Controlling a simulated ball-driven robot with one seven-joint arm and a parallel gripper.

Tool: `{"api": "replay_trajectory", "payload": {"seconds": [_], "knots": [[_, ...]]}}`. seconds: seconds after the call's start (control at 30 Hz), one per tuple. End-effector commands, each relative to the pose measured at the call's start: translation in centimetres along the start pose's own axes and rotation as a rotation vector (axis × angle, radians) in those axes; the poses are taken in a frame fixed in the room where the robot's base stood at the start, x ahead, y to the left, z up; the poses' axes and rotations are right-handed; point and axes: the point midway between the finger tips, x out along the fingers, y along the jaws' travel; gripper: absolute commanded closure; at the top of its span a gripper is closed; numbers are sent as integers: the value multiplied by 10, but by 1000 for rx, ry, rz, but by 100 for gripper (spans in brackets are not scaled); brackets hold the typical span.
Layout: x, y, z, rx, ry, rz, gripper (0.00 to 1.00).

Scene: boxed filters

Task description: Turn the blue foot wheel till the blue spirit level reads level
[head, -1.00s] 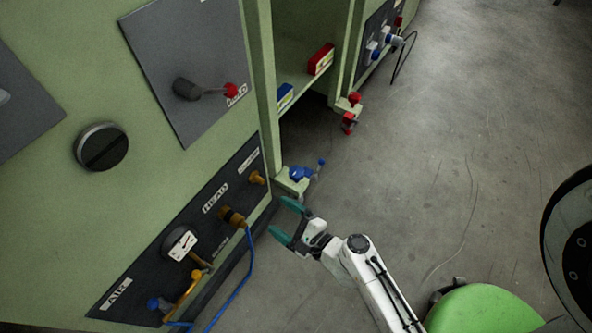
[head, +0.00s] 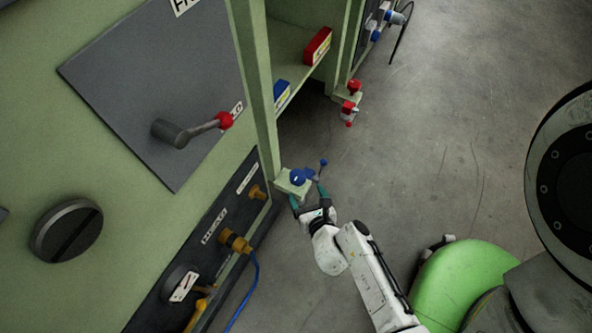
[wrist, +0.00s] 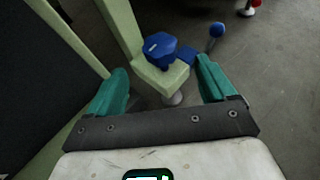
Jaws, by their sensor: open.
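The blue foot wheel (head: 297,176) is a lobed knob on top of a pale green foot bracket at the base of the cabinet post. It also shows in the wrist view (wrist: 158,46). Beside it is a blue lever with a ball end (wrist: 217,30). The blue spirit level (head: 281,91), with a yellowish face, sits on the cabinet's shelf edge; its reading is too small to tell. My gripper (head: 308,195) is open and empty, teal fingers pointing at the bracket. In the wrist view the wheel appears just beyond and between the fingertips (wrist: 160,70); contact is not visible.
A red level (head: 318,46) sits farther along the shelf, and a red foot wheel (head: 354,87) stands on the far bracket. A crank with a red knob (head: 225,120) and hose fittings (head: 236,241) project from the near panels. The floor to the right is clear.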

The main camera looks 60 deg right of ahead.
Motion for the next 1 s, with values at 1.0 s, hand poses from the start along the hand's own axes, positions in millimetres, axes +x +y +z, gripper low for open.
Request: {"api": "replay_trajectory", "payload": {"seconds": [1.0], "knots": [[95,0,1,-3,-3,2,21]]}}
